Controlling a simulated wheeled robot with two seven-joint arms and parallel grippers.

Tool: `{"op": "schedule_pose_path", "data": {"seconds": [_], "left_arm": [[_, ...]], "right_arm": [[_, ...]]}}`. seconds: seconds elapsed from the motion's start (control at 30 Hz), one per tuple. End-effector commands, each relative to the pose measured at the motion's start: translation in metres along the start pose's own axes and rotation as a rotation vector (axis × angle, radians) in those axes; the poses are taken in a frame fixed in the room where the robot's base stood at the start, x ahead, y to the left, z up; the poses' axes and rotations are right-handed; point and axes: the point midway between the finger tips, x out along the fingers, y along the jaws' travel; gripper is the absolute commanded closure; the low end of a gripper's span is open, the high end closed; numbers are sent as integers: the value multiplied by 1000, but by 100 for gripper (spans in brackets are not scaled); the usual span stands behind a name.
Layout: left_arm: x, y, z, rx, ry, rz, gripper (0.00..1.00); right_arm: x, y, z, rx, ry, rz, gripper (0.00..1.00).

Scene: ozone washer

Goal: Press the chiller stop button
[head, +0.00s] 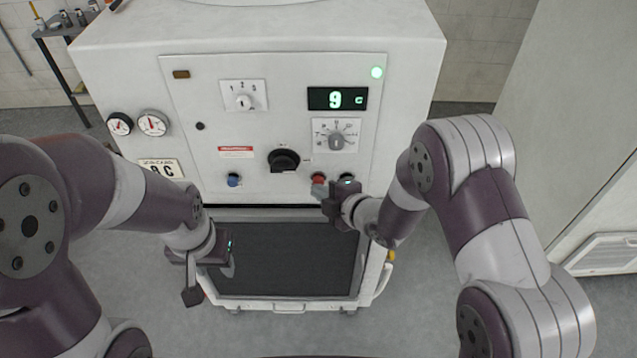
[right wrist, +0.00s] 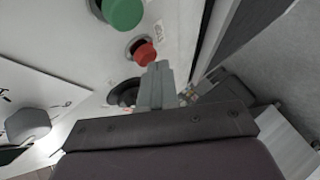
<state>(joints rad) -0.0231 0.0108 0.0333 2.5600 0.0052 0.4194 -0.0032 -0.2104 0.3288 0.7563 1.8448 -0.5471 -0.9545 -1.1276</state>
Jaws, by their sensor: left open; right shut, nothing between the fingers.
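The stop button appears to be the red button (head: 317,177) low on the white machine's control panel; I cannot read its label. My left gripper (head: 210,282) is open and empty, low in front of the dark lower opening.
A green button (right wrist: 122,12) is close beside the red one. A blue button (head: 233,180), a black knob (head: 284,160) and a dial (head: 337,138) share the panel. The display (head: 337,98) reads 9 C, and a green lamp (head: 377,72) glows above. Two gauges sit at left.

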Motion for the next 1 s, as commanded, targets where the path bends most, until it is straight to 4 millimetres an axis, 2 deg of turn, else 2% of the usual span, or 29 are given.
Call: {"op": "schedule_pose_path", "data": {"seconds": [0.57, 1.0], "left_arm": [[1, 0, 0, 0, 0, 0, 57], [3, 0, 0, 0, 0, 0, 57]], "right_arm": [[2, 2, 2, -1, 0, 1, 100], [-10, -7, -7, -1, 0, 1, 100]]}}
